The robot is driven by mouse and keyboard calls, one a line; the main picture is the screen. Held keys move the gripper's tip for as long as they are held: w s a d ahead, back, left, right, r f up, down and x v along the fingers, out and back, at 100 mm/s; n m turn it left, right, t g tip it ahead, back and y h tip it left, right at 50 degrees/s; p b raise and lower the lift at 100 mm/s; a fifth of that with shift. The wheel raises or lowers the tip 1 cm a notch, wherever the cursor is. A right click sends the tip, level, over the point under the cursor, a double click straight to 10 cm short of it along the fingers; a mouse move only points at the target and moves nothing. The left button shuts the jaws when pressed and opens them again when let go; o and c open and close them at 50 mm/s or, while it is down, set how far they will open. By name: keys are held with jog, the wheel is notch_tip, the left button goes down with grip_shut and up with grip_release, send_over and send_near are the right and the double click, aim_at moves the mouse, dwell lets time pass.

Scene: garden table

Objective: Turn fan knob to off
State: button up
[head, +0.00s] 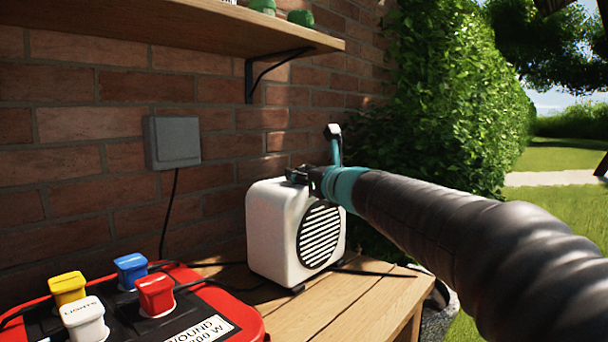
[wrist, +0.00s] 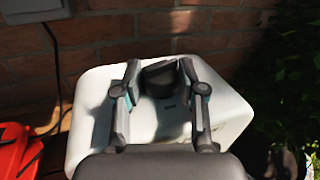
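A white box-shaped fan (head: 271,228) with a black slatted round grille stands on the wooden table. It also fills the middle of the wrist view (wrist: 92,104). Its dark knob (wrist: 160,77) sits on top of the fan. My gripper (head: 297,176) reaches in from the right to the fan's top. In the wrist view, its two fingers (wrist: 159,72) stand on either side of the knob and appear to press against it. The knob's marker and any setting marks cannot be read. The head view hides most of the knob behind the gripper.
A red-edged power unit (head: 230,310) with several coloured plugs stands at the front left. Cables run over the wooden table (head: 340,292). A grey wall box (head: 173,142) and a shelf (head: 170,22) are on the brick wall. A hedge (head: 450,90) grows behind my arm.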

jog(key=shift+c, duration=1.4)
jog(key=shift+n+y, duration=0.3)
jog(key=shift+y, duration=0.1)
jog(key=n+g+y+p, duration=0.2)
jog(key=g+y+p, duration=0.1)
jog(key=n+g+y+p, duration=0.1)
jog(key=n+g, duration=0.1)
jog(key=shift+w+d+r, duration=0.15)
jog(key=shift+w+d, duration=0.05)
jog(key=shift+w, duration=0.05)
jog(key=shift+w+f+n+g+y+p, duration=0.15)
jog(key=shift+n+g+y+p, duration=0.55)
jog(key=shift+g, duration=0.35)
jog(key=shift+s+f+n+g+y+p, duration=0.1)
jog(key=shift+n+g+y+p, duration=0.4)
jog(key=shift+n+g+p, duration=0.4)
jog(key=shift+g, duration=0.45)
